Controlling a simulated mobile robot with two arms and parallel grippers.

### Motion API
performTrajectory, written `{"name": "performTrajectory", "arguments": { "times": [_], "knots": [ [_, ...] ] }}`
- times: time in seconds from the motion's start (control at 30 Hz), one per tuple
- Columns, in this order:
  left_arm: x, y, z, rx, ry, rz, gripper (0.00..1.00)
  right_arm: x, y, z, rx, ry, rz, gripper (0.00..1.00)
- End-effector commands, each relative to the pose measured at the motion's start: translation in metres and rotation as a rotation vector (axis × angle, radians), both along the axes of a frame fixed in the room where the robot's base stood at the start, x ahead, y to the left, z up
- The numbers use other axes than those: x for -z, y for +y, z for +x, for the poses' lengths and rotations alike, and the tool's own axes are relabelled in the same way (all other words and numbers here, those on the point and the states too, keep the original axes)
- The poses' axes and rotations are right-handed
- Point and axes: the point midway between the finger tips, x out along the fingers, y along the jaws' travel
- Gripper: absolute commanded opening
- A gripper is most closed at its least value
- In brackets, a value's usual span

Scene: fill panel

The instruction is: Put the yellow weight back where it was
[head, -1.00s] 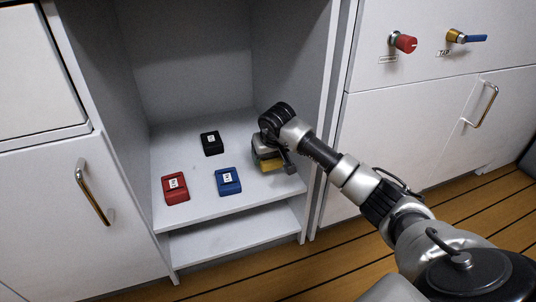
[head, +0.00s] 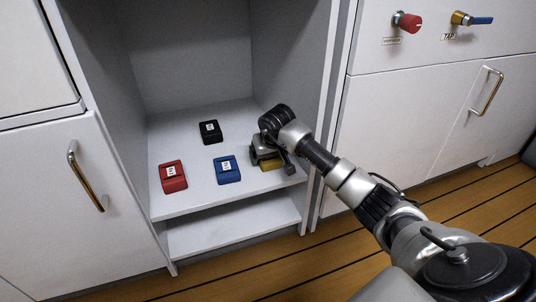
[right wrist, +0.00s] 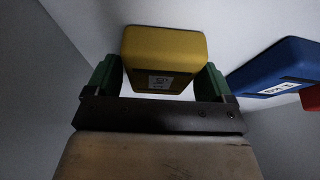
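The yellow weight (right wrist: 162,58) sits between the green-tipped fingers of my right gripper (right wrist: 160,82) in the right wrist view. The fingertips appear to press on its two sides, with its white label facing the camera. In the head view the yellow weight (head: 271,164) shows only in part under my right gripper (head: 268,155), low over the right side of the shelf (head: 215,202). I cannot tell whether its underside touches the shelf. My left gripper is out of view.
A black weight (head: 210,132), a red weight (head: 173,177) and a blue weight (head: 227,170) stand on the same shelf. The cabinet's right wall (head: 318,110) is close to my right gripper. A lower shelf (head: 235,228) below is empty.

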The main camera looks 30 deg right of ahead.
Motion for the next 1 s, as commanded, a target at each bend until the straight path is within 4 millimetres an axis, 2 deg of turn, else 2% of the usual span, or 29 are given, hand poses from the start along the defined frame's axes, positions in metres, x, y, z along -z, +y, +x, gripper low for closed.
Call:
{"name": "performTrajectory", "arguments": {
  "times": [0.07,0.37,0.47,0.6,0.7,1.0],
  "knots": [
    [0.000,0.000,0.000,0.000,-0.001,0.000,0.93,0.000,0.000,0.000,0.000,0.000,0.000,0.93],
    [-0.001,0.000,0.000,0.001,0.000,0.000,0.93,-0.002,0.000,0.000,0.000,-0.001,0.001,0.93],
    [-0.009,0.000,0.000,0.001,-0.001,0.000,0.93,-0.014,0.000,-0.003,0.000,-0.002,-0.003,0.93],
    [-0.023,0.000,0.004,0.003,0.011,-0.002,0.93,-0.041,0.002,-0.013,-0.001,-0.002,-0.005,0.93],
    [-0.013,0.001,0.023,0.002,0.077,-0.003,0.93,-0.059,0.003,-0.020,-0.001,-0.002,-0.005,0.93],
    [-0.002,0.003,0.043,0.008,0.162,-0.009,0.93,-0.104,0.009,-0.040,-0.001,0.000,-0.003,0.93]
  ]
}}
